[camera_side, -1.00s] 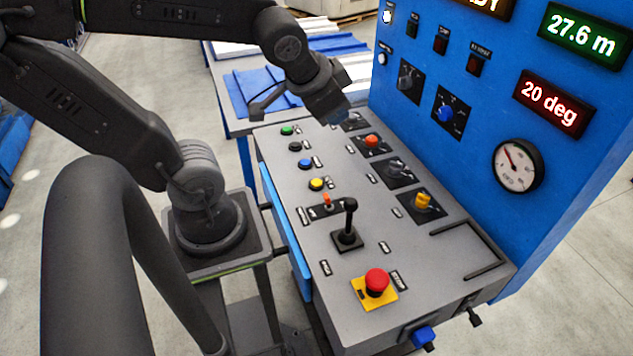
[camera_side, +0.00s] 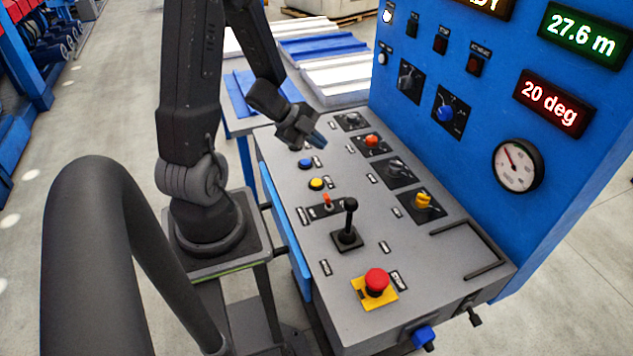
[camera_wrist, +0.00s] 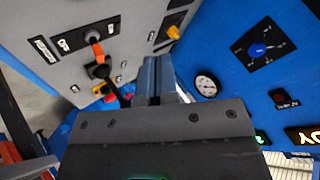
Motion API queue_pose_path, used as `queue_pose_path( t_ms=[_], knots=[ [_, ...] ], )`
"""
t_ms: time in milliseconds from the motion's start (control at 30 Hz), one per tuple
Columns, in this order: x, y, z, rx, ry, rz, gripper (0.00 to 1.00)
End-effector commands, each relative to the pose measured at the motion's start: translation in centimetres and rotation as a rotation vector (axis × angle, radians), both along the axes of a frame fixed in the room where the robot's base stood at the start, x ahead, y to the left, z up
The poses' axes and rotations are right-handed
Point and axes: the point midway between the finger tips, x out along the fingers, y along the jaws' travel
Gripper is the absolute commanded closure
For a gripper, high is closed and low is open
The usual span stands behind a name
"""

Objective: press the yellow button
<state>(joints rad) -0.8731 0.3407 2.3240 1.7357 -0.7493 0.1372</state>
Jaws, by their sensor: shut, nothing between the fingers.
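The yellow button (camera_side: 316,184) is a small round cap on the sloped grey desk. It sits in a column of buttons, just nearer than the blue button (camera_side: 305,164). My gripper (camera_side: 318,140) hangs over the far part of the desk, beyond the yellow button and apart from it. Its fingers are shut with nothing between them, and in the wrist view the closed fingers (camera_wrist: 157,78) point toward the panel. I cannot make out the yellow button in the wrist view. The gripper and wrist hide the far buttons of the column in the side view.
An orange toggle switch (camera_side: 327,201), a black joystick (camera_side: 348,226) and a red emergency stop (camera_side: 377,281) stand nearer on the desk. Knobs, including a yellow one (camera_side: 423,201), line its right side. A blue upright panel (camera_side: 450,70) rises behind them.

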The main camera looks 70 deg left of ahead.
Motion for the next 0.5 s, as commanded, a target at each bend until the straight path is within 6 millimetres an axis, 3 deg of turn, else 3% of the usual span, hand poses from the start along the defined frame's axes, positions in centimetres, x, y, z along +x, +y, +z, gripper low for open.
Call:
queue_pose_path(
  t_ms=[500],
  knots=[
    [-0.71, -0.25, -0.69, -0.032, 0.006, -0.038, 1.0]
  ],
)
